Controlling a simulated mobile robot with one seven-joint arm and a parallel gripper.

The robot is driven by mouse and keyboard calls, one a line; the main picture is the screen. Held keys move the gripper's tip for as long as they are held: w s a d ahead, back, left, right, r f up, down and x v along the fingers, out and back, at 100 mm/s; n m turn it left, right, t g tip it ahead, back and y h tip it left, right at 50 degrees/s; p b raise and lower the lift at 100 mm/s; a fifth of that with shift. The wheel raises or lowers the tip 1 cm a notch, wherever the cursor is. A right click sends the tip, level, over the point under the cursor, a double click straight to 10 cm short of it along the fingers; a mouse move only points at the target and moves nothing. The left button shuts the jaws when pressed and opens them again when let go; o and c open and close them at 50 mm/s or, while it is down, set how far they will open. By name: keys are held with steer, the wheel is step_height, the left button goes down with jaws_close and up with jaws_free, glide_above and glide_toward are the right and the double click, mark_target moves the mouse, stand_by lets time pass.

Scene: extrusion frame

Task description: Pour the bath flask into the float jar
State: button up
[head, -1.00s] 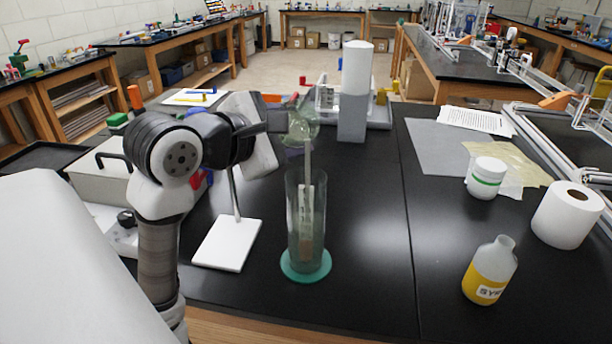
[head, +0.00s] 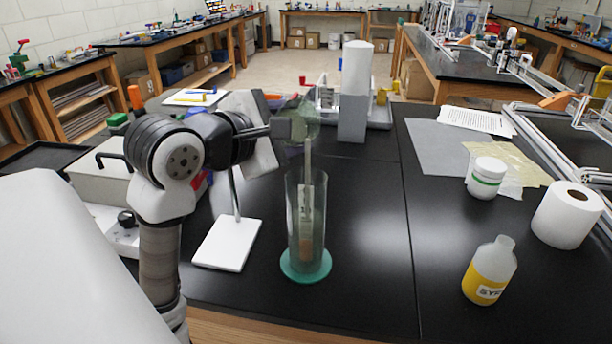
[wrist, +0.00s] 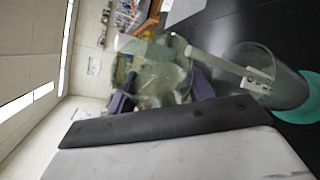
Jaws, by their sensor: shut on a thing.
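The bath flask (head: 303,118) is clear, pale green glass. My gripper (head: 290,130) is shut on it and holds it in the air above the float jar. The flask also shows in the wrist view (wrist: 158,82), tilted; its mouth is hard to make out. The float jar (head: 292,225) is a tall clear cylinder standing upright on a round teal base. A pale float with a long stem (head: 308,160) stands inside, and its stem rises past the rim beside or behind the flask. The jar also shows in the wrist view (wrist: 285,90). I cannot see liquid leaving the flask.
A white stand plate (head: 227,243) with a thin rod is left of the jar. A tall white and grey column (head: 354,95) stands behind. A yellow-filled bottle (head: 489,272), a white tub (head: 486,178) and a paper roll (head: 567,214) are at right.

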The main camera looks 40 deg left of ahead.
steer(key=shift+r, duration=0.15)
stand_by(0.4)
steer(key=shift+f+m+t+y+b, duration=0.35)
steer(key=shift+m+y+b, duration=0.2)
steer(key=shift+m, duration=0.35)
stand_by(1.9)
steer(key=shift+d+r+m+t, duration=0.15)
steer(key=shift+r+m+t, duration=0.15)
steer(key=shift+m, duration=0.4)
stand_by(1.1)
steer(key=shift+f+m+t+y+b, duration=0.35)
steer(key=shift+m+b, duration=0.35)
steer(key=shift+b, duration=1.5)
steer(key=shift+d+r+m+b, duration=0.25)
steer(key=shift+m+b, duration=0.35)
steer(key=shift+b, duration=0.45)
